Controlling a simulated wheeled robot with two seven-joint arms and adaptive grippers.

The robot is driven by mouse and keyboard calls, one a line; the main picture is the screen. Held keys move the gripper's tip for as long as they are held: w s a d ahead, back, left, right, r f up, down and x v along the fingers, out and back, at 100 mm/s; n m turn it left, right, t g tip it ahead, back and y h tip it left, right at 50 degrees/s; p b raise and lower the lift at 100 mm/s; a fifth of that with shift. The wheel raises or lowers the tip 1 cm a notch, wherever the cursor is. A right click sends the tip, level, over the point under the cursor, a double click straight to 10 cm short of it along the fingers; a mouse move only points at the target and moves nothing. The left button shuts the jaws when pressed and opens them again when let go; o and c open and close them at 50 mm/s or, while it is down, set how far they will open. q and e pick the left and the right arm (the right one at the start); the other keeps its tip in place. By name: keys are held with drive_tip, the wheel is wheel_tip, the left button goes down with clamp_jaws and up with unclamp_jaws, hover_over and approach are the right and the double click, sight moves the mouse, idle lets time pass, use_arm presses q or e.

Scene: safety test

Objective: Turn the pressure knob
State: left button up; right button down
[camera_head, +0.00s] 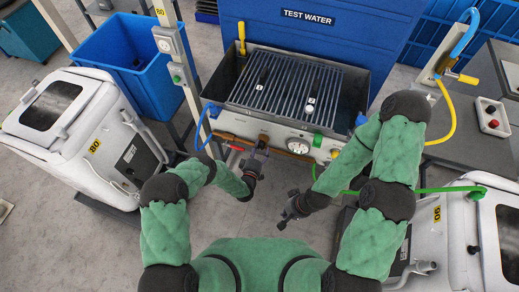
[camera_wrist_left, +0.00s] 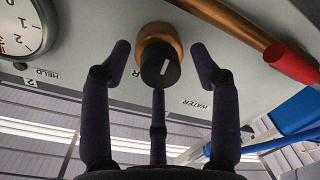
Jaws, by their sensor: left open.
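The pressure knob (camera_wrist_left: 162,70) is a black cap with a white mark on a brass base (camera_wrist_left: 158,40), set in the grey front panel of the test tank. In the left wrist view it sits between the spread fingers of my left gripper (camera_wrist_left: 160,62), with gaps on both sides. In the head view my left gripper (camera_head: 259,147) is at the tank's front panel and largely hides the knob. My right gripper (camera_head: 287,212) hangs lower, away from the panel, over the floor; its finger opening is unclear.
A round gauge (camera_head: 298,146) is right of the knob in the head view. The tank (camera_head: 340,120) has a slatted grate (camera_head: 285,85) with tags. A brass pipe with a red end (camera_wrist_left: 290,62) runs near the knob. White machines (camera_head: 60,130) stand at both sides.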

use_arm(q)
drive_tip(key=v, duration=1.2)
idle(0.3)
